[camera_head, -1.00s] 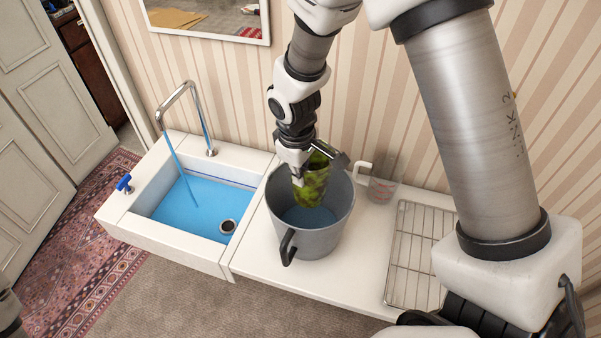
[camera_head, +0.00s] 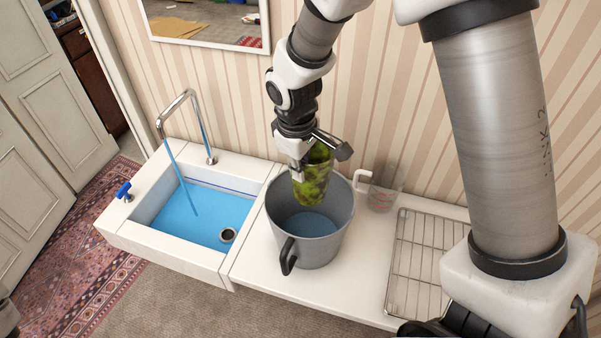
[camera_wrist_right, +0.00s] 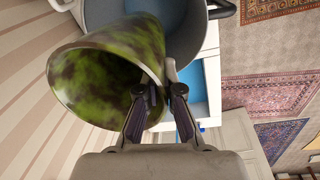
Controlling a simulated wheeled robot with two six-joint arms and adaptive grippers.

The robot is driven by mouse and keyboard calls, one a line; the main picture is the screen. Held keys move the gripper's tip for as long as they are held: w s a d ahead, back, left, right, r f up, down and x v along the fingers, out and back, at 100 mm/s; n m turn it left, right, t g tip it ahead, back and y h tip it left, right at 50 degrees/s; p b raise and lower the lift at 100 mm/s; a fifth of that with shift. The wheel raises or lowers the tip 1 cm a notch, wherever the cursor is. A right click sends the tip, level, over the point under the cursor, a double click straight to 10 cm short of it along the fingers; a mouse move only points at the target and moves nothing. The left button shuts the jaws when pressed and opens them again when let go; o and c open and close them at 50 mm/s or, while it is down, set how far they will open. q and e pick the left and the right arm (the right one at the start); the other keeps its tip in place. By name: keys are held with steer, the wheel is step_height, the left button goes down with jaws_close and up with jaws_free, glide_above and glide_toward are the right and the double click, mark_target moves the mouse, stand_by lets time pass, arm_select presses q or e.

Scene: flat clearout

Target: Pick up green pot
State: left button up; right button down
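The green pot (camera_head: 311,186) is a tapered, mottled green and dark cup shape. My right gripper (camera_head: 312,158) holds it over the grey bucket (camera_head: 338,236), with the pot's lower part at or just above the bucket's opening. In the right wrist view the green pot (camera_wrist_right: 105,75) fills the left side, its wall between the two fingers of my right gripper (camera_wrist_right: 162,95), which are shut on its rim. The bucket (camera_wrist_right: 190,35) shows behind it. The bucket holds some blue water.
A white sink (camera_head: 165,243) with blue water and a running tap (camera_head: 180,95) stands left of the bucket. A clear measuring jug (camera_head: 383,196) and a wire rack (camera_head: 420,262) are on the white counter (camera_head: 300,300) to the right. The wall is close behind.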

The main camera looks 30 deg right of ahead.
steer(key=shift+w+r, duration=0.1)
steer(key=shift+r, duration=1.8)
steer(key=shift+f, duration=0.1)
